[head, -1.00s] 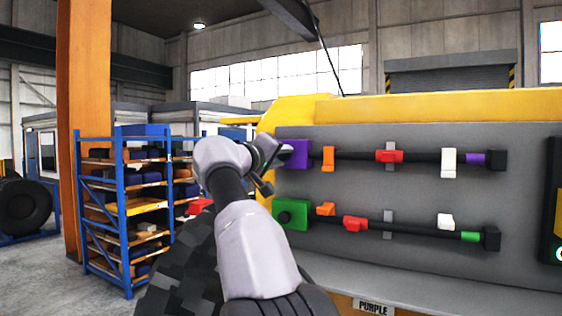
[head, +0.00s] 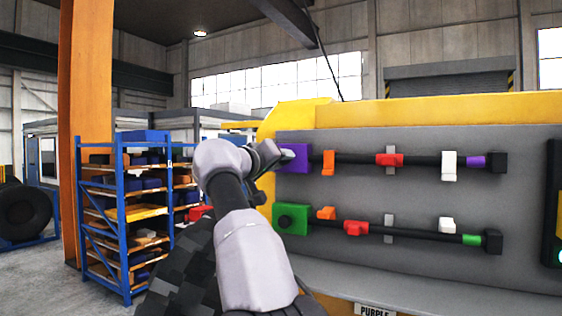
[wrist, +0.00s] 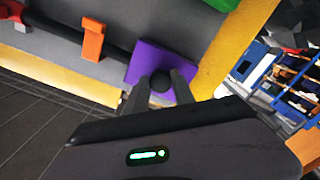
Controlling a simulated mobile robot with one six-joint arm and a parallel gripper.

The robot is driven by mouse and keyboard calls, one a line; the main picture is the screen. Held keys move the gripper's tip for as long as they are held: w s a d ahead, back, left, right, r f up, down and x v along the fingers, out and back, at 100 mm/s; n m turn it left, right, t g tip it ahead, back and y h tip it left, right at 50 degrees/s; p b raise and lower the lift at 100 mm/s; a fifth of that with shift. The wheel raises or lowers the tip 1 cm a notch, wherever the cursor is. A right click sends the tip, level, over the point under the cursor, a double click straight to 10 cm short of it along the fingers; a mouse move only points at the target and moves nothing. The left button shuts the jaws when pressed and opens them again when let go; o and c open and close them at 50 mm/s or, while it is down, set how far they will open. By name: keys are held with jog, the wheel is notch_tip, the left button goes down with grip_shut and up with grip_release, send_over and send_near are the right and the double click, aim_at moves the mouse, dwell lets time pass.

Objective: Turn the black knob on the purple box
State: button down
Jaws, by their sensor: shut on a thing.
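The purple box (head: 296,158) sits at the left end of the upper black bar on the grey panel. In the wrist view the purple box (wrist: 148,60) carries a round black knob (wrist: 160,82) on its face. My gripper (wrist: 160,88) has one finger on each side of the knob and is shut on it. In the head view my gripper (head: 274,156) reaches the left side of the purple box, and the knob is hidden behind it.
A green box (head: 291,218) with its own black knob sits just below. Orange, red and white blocks sit along both bars (head: 350,159). A blue shelf rack (head: 125,215) stands to the left, with open floor in front.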

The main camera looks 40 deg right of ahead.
jog(key=c, duration=1.1)
grip_release()
jog(key=shift+o, duration=0.2)
jog(key=b+v, duration=0.4)
jog(key=v, duration=1.3)
jog(key=shift+a, duration=0.2)
jog(key=shift+s, duration=0.1)
